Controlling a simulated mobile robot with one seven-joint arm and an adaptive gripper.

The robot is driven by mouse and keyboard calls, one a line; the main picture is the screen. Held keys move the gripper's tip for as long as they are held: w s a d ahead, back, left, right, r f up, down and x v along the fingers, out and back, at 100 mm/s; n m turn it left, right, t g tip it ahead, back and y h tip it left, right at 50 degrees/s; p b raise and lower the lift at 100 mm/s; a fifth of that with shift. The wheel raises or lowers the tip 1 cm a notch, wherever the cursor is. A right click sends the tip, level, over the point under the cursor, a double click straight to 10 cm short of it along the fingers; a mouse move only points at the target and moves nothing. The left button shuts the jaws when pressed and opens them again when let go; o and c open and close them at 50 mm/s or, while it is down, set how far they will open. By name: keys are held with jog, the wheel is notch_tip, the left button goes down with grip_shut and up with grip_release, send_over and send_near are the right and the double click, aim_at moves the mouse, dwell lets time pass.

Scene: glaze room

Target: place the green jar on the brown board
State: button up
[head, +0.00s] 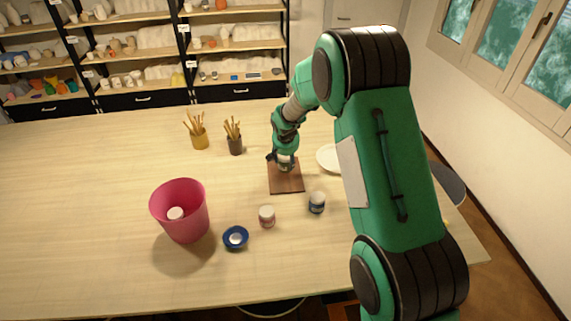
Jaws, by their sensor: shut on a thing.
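The brown board (287,187) lies flat on the table near the middle. My gripper (284,163) points down over the far part of the board. It is shut on a small jar (285,167), taken as the green jar; the fingers hide most of it and only pale parts show. Its colour is hard to make out against my green arm. I cannot tell whether the jar's base touches the board or is just above it.
A white-lidded pinkish jar (267,216) and a dark blue jar (317,202) stand in front of the board. The table's left is clear.

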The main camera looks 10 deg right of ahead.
aim_at(285, 164)
jog(key=shift+w, duration=0.55)
jog(key=shift+f, duration=1.75)
jog(key=shift+f, duration=0.1)
jog(key=o, duration=1.5)
jog(key=shift+o, duration=0.2)
